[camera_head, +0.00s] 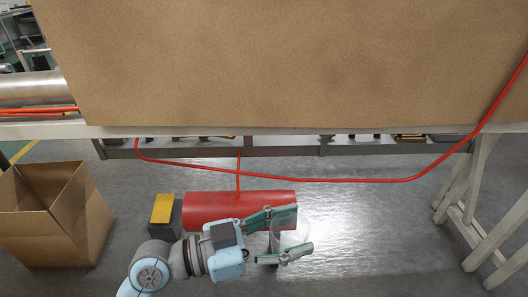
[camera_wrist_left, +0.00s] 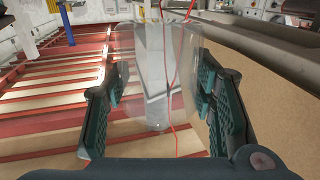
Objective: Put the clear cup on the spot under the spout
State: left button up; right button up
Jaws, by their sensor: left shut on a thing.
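My left gripper (camera_head: 303,231) reaches in from the bottom of the head view, its two green fingers pointing right. It is shut on the clear cup (camera_head: 290,236), which shows only faintly against the bright floor. In the left wrist view the see-through cup (camera_wrist_left: 152,62) stands between the fingers of the left gripper (camera_wrist_left: 158,84), with a finger on each side. The cup's contents, if any, cannot be told. I cannot make out a spout or the spot under it in either view. My right gripper is not in view.
A large brown board (camera_head: 290,60) fills the top of the head view. A red cylinder (camera_head: 225,208) lies behind my left gripper. A red hose (camera_head: 330,180) hangs across the middle. An open cardboard box (camera_head: 50,230) is at left, white trestle legs (camera_head: 475,195) at right. Grey floor (camera_head: 390,240) is clear.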

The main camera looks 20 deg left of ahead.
aim_at(268, 138)
jog(key=u, duration=0.05)
jog(key=k, duration=0.75)
jog(key=z, duration=0.65)
jog(key=i, duration=1.3)
jog(key=u, duration=0.65)
